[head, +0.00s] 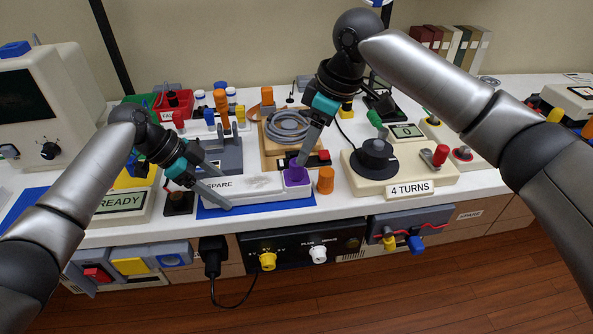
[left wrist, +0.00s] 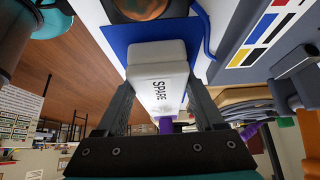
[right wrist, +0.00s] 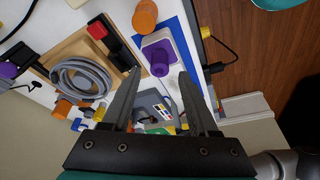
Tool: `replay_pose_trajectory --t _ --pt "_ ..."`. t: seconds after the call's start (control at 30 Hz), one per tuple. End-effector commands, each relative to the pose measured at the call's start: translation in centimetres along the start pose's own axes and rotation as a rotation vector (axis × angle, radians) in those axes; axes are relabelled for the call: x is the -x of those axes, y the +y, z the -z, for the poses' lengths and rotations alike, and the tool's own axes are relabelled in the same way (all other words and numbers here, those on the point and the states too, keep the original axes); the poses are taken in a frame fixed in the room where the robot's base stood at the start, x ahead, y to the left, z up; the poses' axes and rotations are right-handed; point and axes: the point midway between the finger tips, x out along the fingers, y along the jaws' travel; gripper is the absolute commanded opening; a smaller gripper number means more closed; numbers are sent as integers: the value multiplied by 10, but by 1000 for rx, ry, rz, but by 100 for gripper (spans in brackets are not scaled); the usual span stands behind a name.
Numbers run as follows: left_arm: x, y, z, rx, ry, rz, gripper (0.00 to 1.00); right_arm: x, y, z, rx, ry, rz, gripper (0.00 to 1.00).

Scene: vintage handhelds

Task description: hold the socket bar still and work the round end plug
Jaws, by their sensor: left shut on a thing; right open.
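The socket bar (head: 255,185) is a white bar marked SPARE, lying on a blue mat (head: 262,206) near the counter's front edge. It also shows in the left wrist view (left wrist: 160,67). My left gripper (head: 225,188) is shut on the bar, one finger on each long side near its left part. The round end plug (head: 297,175) is purple and sits at the bar's right end. In the right wrist view the plug (right wrist: 158,58) stands just beyond and between the fingertips. My right gripper (head: 302,158) is open above it; contact cannot be told.
An orange cylinder (head: 325,180) stands close to the right of the plug. A wooden tray (head: 275,147) with a coiled grey cable is behind. A cream box (head: 400,172) marked 4 TURNS with a black knob is to the right. The counter edge lies just in front.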

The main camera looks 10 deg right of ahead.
Motion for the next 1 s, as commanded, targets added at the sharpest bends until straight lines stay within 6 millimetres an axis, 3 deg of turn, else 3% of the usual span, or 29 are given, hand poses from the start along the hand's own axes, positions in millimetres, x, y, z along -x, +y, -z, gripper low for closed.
replay_pose_trajectory --t 0.2,0.4,0.83,1.0 --pt "1 -1 1 -1 3 2 0 -33 -1 0 1 0 3 60" --pt "1 -1 1 -1 3 2 0 -52 0 1 0 1 1 60" --pt "1 -1 1 -1 3 2 0 -60 0 1 2 1 -1 60" --pt "1 -1 1 -1 3 2 0 -60 0 1 2 2 -1 43"
